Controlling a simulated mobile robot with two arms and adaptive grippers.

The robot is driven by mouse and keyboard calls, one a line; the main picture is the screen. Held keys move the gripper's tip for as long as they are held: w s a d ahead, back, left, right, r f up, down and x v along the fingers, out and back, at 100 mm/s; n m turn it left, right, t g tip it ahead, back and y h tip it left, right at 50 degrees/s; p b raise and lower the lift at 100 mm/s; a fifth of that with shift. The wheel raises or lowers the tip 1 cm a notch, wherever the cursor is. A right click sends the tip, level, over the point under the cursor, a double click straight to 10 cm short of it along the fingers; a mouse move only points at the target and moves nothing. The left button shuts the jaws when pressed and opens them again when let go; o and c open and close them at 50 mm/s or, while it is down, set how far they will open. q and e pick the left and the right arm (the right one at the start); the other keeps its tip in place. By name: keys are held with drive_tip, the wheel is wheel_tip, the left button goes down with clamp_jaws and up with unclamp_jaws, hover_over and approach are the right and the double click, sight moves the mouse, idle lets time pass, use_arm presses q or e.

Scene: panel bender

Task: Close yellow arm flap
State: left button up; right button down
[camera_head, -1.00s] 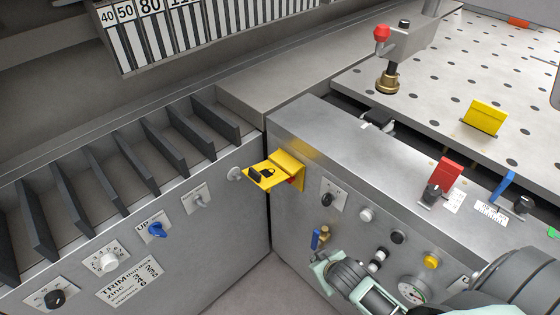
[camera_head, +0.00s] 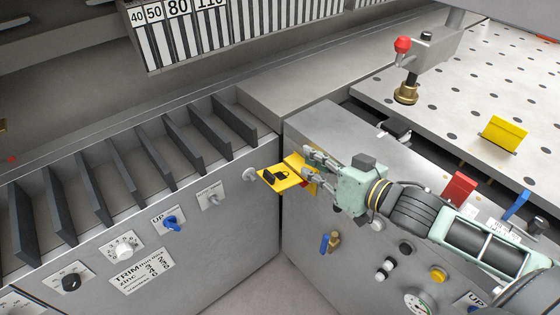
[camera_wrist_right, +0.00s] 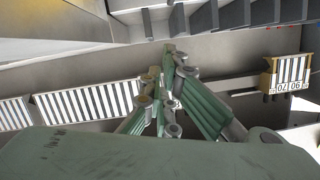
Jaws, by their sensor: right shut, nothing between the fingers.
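The yellow arm flap (camera_head: 279,178) sticks out from the upper left corner of the right-hand cabinet, with a dark lock-like mark on its top. Its hinge end is partly hidden behind my right gripper (camera_head: 308,166). My right gripper reaches in from the right with its fingertips at the flap's right part; I cannot tell whether they touch it. In the right wrist view the fingers (camera_wrist_right: 165,75) are together with nothing between them, and I cannot make out the flap there. My left gripper is not in view.
A small brass-and-blue valve (camera_head: 329,242) is below the gripper. A red-handled clamp (camera_head: 404,62) and a yellow block (camera_head: 503,134) stand at the right. Dark upright dividers (camera_head: 185,148) line the left.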

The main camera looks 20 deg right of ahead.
drive_tip(key=p, duration=0.2)
hover_over(279, 182)
drive_tip(key=f, duration=0.5)
drive_tip(key=shift+w+d, duration=0.2)
drive_tip(key=shift+d, duration=0.1)
drive_tip(key=shift+s+a+f, duration=0.1)
drive_tip(key=shift+s+f, duration=0.05)
drive_tip(key=shift+f, duration=0.5)
drive_tip(key=shift+a, duration=0.15)
